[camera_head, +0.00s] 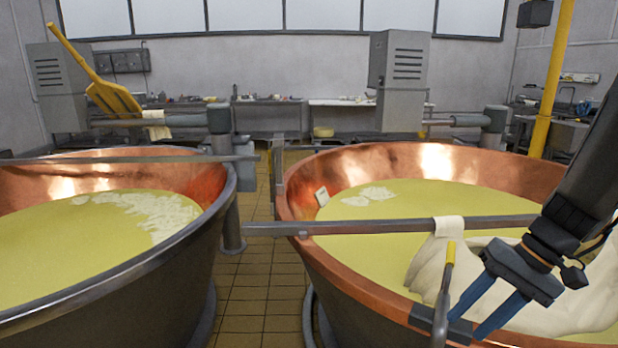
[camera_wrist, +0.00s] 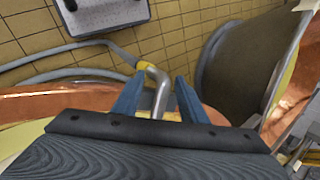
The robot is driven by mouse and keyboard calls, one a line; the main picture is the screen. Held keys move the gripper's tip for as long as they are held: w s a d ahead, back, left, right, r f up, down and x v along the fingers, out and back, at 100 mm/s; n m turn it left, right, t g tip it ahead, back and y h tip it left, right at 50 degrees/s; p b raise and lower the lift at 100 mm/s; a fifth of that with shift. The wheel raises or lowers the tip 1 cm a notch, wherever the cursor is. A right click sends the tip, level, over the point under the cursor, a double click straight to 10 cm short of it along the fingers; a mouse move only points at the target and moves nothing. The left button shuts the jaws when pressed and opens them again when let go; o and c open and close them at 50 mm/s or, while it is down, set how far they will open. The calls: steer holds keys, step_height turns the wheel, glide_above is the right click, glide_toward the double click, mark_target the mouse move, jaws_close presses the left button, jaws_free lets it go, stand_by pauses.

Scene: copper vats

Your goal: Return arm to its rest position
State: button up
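My gripper (camera_head: 468,328) hangs from my dark arm (camera_head: 598,165) at the right, over the near side of the right copper vat (camera_head: 420,160). Its two blue fingers point down and left. They stand apart with nothing held between them; the wrist view shows the same gap (camera_wrist: 157,77). A bent metal rod with a yellow end (camera_head: 445,285) stands just left of the fingers in the head view. In the wrist view the rod (camera_wrist: 158,90) shows between the fingers, clear of both. I cannot tell its depth relative to them.
A steel bar (camera_head: 370,226) crosses the right vat, with a white cloth (camera_head: 449,227) on it. White curd (camera_head: 590,300) lies beneath my arm. A second vat (camera_head: 205,180) stands left, beyond a tiled aisle (camera_head: 262,300). A yellow pole (camera_head: 550,85) rises behind the right vat.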

steer(key=s+a+f+n+h, duration=0.1)
steer(key=s+a+n+h, duration=0.1)
steer(key=a, duration=0.3)
steer(key=s+a+f+n+h, duration=0.1)
steer(key=a+n+h, duration=0.1)
steer(key=a, duration=0.4)
steer(key=shift+s+a+h, duration=0.15)
steer(key=shift+s+h, duration=0.25)
steer(key=shift+h, duration=0.5)
stand_by(0.7)
